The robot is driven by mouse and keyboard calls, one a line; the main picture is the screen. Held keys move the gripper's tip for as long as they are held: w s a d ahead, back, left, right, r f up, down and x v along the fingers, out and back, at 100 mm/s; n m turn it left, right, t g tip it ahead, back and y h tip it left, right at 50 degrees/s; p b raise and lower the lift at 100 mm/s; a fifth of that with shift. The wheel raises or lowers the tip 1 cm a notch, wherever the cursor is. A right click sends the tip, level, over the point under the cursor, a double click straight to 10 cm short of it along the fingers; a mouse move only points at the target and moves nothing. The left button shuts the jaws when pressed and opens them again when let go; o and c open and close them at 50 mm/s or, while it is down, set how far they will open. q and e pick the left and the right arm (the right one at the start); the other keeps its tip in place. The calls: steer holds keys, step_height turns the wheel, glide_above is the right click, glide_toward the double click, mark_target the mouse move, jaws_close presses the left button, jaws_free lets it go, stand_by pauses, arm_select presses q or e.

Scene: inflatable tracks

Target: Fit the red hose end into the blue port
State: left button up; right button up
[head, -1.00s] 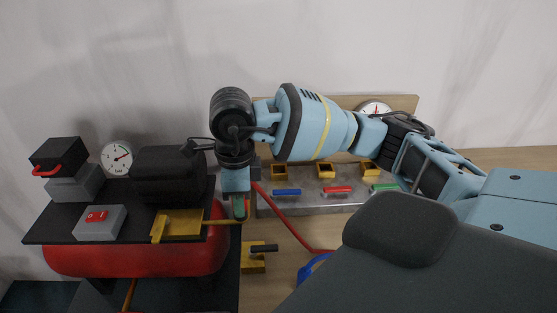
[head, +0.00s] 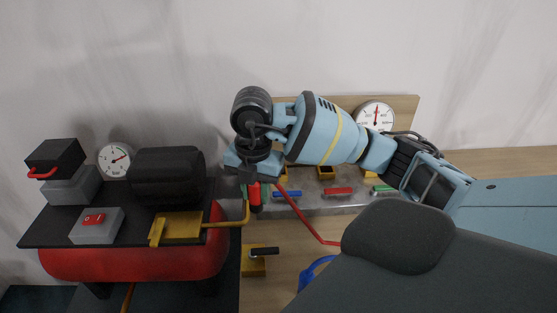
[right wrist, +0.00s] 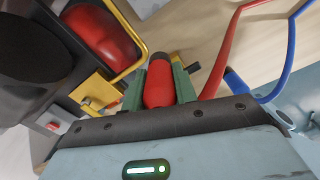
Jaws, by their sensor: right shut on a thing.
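My right gripper (head: 255,193) comes in from the right in the head view, pointing down, and is shut on the red hose end (head: 254,198). In the right wrist view the red hose end (right wrist: 158,86) sits between the green fingers. The red hose (head: 305,218) trails down and right. A grey manifold (head: 320,207) stands just behind and right of the gripper, with a blue bar (head: 287,194) on its front. The port above the blue bar is mostly hidden by my gripper and arm. The hose end is apart from the blue bar. My left gripper is not in view.
The compressor's red tank (head: 130,263) and black motor (head: 168,175) stand left. A yellow pipe (head: 230,224) passes close left of the gripper. A yellow valve block (head: 254,262) with a black handle lies in front. A blue hose (head: 312,274) lies front right.

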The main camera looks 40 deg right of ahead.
steer(key=m, duration=0.2)
steer(key=d+m, duration=0.1)
steer(key=m, duration=0.1)
steer(key=shift+d+f, duration=0.1)
steer(key=shift+f, duration=0.15)
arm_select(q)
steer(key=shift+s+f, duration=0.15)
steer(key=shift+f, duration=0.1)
arm_select(e)
steer(key=d+m, duration=0.1)
steer(key=m, duration=0.5)
steer(key=d+f+m, duration=0.1)
steer(key=m, duration=0.2)
steer(key=shift+d+m, duration=0.3)
steer(key=w+d, duration=0.3)
steer(key=w+d+f, duration=0.1)
steer(key=w+d, duration=0.1)
steer(key=d, duration=0.2)
steer(key=w+d+b, duration=0.1)
steer(key=w+d, duration=0.2)
steer(key=d, duration=0.1)
steer(key=shift+w+d+f, duration=0.1)
steer(key=shift+w+f, duration=0.05)
steer(key=shift+w, duration=0.2)
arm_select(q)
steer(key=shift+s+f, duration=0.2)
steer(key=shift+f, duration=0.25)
arm_select(e)
steer(key=shift+w+d, duration=0.35)
steer(key=shift+d, duration=0.15)
